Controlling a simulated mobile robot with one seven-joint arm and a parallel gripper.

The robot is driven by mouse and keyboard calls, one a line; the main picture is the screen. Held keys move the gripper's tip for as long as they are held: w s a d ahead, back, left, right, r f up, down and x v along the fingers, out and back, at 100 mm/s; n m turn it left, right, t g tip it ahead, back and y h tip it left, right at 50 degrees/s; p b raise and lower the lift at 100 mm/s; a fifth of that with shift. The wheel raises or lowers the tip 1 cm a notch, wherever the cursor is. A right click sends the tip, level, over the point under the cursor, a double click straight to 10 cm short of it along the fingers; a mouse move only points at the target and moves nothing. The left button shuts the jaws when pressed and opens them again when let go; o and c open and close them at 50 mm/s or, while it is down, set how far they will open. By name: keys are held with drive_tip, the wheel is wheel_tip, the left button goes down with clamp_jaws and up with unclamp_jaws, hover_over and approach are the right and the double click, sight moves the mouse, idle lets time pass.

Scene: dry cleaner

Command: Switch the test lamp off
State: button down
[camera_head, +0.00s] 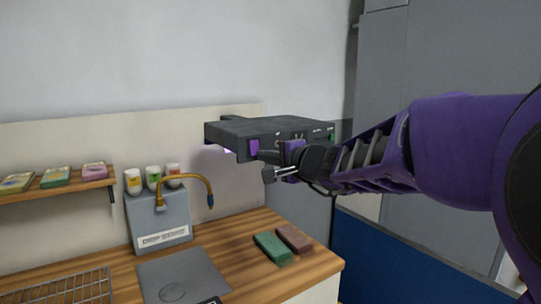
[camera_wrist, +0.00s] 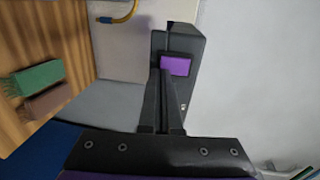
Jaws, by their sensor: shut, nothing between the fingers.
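The test lamp (camera_head: 232,131) is a dark grey box fixed on the wall above the counter. A violet glow shows under its left end, so it looks lit. A purple switch (camera_head: 253,147) is on its front face; it also shows in the wrist view (camera_wrist: 176,65). My gripper (camera_head: 260,156) is shut and empty, its fingertips close in front of the switch. In the wrist view my fingertips (camera_wrist: 160,72) overlap the switch's lower left edge. I cannot tell whether they touch it. My gripper and wrist hide part of the lamp's right front.
A grey box (camera_head: 162,216) with bottles and a brass spout (camera_head: 196,178) stands behind. A shelf (camera_head: 63,187) is at left.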

drive_tip(key=b, duration=0.1)
drive_tip(key=f+b, duration=0.1)
drive_tip(key=b, duration=0.1)
drive_tip(key=shift+w+a, duration=0.2)
drive_tip(key=shift+b, duration=1.5)
drive_tip(key=shift+a, duration=0.1)
